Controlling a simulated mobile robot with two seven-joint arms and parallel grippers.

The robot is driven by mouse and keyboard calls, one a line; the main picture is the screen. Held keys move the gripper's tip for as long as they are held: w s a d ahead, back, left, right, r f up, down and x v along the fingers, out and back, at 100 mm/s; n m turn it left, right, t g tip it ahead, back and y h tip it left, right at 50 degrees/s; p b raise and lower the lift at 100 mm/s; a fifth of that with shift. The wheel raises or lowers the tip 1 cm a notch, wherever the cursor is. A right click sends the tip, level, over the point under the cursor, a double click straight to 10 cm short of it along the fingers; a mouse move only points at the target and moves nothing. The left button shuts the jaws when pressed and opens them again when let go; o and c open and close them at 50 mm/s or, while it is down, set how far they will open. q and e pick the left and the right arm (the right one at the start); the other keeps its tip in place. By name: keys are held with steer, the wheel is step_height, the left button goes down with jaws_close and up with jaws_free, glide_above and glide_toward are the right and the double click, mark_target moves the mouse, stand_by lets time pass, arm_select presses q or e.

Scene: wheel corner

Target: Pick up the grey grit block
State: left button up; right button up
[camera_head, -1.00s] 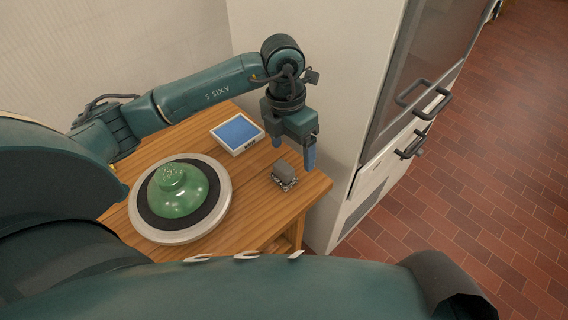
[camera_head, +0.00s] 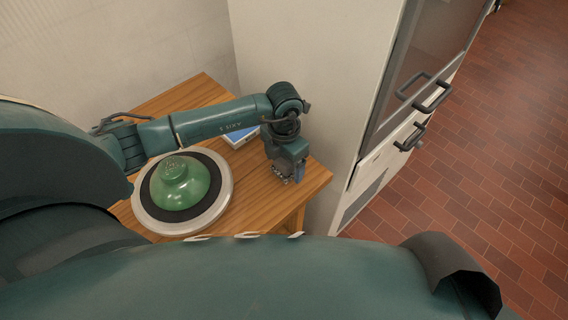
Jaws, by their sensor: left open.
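The grey grit block (camera_head: 283,177) is on the wooden table near its right corner, mostly hidden by my left gripper. My right gripper does not show.
A green domed piece (camera_head: 180,186) sits on a round wheel with a pale rim (camera_head: 226,194), left of the block. A blue-topped white box (camera_head: 240,141) is partly behind my left arm. A white cabinet with dark handles (camera_head: 411,139) stands close on the right.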

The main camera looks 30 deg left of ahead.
arm_select(q)
steer(key=shift+f, duration=0.5)
steer(key=c, duration=1.1)
steer(key=shift+c, duration=0.2)
step_height(320, 180, up, 10)
steer(key=shift+r+b, duration=0.1)
steer(key=shift+b, duration=0.35)
steer(key=o, duration=0.5)
steer(key=c, duration=0.3)
steer(key=shift+a, duration=0.15)
